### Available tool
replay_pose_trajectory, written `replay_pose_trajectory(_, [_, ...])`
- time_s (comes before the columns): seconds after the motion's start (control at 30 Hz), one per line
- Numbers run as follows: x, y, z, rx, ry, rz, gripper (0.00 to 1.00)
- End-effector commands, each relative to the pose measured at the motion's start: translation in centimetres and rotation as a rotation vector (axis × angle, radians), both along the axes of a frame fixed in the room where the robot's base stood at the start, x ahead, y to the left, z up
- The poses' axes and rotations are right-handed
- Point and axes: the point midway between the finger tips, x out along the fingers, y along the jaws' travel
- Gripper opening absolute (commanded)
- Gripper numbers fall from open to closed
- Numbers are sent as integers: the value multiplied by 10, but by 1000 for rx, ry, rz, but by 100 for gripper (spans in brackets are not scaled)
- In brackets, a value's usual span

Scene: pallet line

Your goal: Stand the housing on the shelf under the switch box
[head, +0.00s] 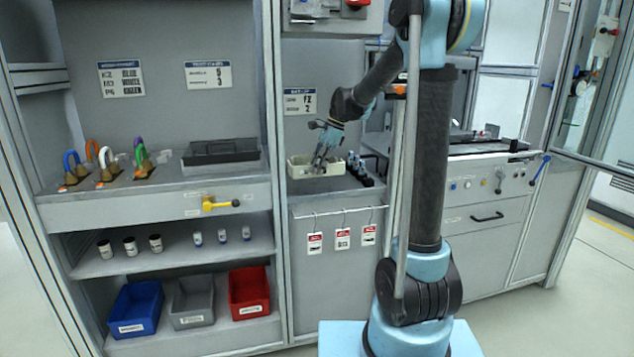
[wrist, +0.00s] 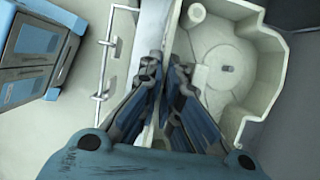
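The housing (head: 303,171) is a cream, open-topped shell at the front of the middle bay. Its open side faces up. In the wrist view the housing (wrist: 225,50) shows its hollow inside, with a round recess and a small slot in its floor. My gripper (head: 320,160) reaches down to it from the right. In the wrist view the fingers (wrist: 166,75) are close together on either side of the housing's left wall. The shelf (head: 335,188) lies under the housing; whether they touch is unclear. The switch box (head: 325,14), with a red knob, is above, partly cut off.
Several dark cylindrical parts (head: 362,172) stand right of the housing. Tags (head: 342,238) hang from a rail below the shelf. On the left bench are coloured padlocks (head: 104,165) and a black tray (head: 220,152). Blue, grey and red bins (head: 193,302) stand low on the left.

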Motion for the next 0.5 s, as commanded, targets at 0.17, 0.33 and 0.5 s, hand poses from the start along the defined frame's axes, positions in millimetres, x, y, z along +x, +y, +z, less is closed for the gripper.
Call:
replay_pose_trajectory(0.17, [-1,2,-11,0,0,3,0])
replay_pose_trajectory(0.33, [0,3,-29,0,0,4,0])
replay_pose_trajectory(0.5, [-1,2,-49,0,0,4,0])
